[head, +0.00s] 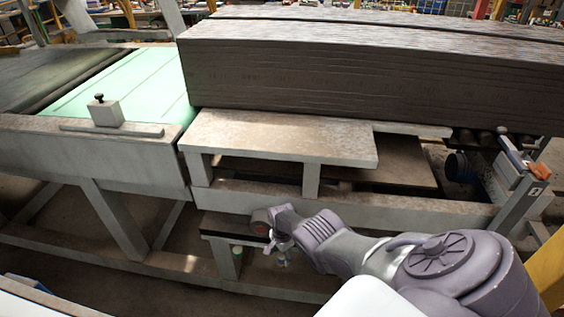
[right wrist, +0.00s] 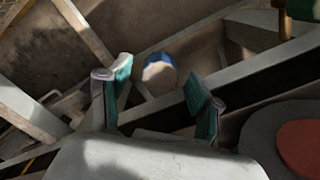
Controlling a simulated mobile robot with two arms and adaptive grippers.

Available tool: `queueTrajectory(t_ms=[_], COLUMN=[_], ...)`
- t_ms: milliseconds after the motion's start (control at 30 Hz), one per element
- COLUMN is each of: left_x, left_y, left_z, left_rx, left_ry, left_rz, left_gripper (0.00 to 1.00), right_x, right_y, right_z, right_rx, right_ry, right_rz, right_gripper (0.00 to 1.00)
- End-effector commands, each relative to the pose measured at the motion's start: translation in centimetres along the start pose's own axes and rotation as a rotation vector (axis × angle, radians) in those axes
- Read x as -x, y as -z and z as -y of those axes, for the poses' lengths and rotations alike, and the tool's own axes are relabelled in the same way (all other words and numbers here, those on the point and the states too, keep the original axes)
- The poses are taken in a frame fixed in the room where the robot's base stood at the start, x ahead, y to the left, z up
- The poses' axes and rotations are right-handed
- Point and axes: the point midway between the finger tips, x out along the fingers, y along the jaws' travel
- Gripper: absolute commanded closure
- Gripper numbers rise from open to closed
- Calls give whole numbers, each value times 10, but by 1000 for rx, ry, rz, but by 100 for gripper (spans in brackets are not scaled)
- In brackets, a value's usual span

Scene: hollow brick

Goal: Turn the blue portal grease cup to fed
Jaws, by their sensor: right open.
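A small round cup with a blue band and a greyish-tan face, which looks like the blue grease cup (right wrist: 160,72), shows in the right wrist view. It lies beyond the gap between my right fingertips, with no visible contact. My right gripper (head: 279,251) is open, with green-padded fingers apart and nothing between them. In the head view it reaches down beside the pale lower beam of the conveyor frame. I cannot make out the cup there, nor any marking for its position. My left gripper is not in view.
The pale frame beam (head: 350,204) runs just above my right gripper. A stack of dark grey slabs (head: 370,80) lies above it, and a green belt (head: 110,88) is at the left. Diagonal frame bars (right wrist: 245,70) crowd the right wrist view.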

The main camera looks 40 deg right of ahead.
Motion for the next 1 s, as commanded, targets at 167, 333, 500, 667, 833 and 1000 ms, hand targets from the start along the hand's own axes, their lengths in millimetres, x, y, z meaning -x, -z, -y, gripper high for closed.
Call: queueTrajectory(t_ms=[167,333,500,667,833,1000], left_x=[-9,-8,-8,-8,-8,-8], left_y=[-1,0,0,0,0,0], left_z=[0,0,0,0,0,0], left_rx=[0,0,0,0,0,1], left_ry=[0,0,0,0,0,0], left_rz=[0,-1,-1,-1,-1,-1], left_gripper=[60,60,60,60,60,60], right_x=[-9,-8,-8,-8,-8,-8], right_y=[0,0,0,0,0,0], right_z=[0,0,0,0,0,0], right_rx=[0,0,0,0,0,-13], right_ry=[0,0,0,0,0,0], right_rz=[0,0,0,0,0,0], right_gripper=[36,36,48,74,96,96])
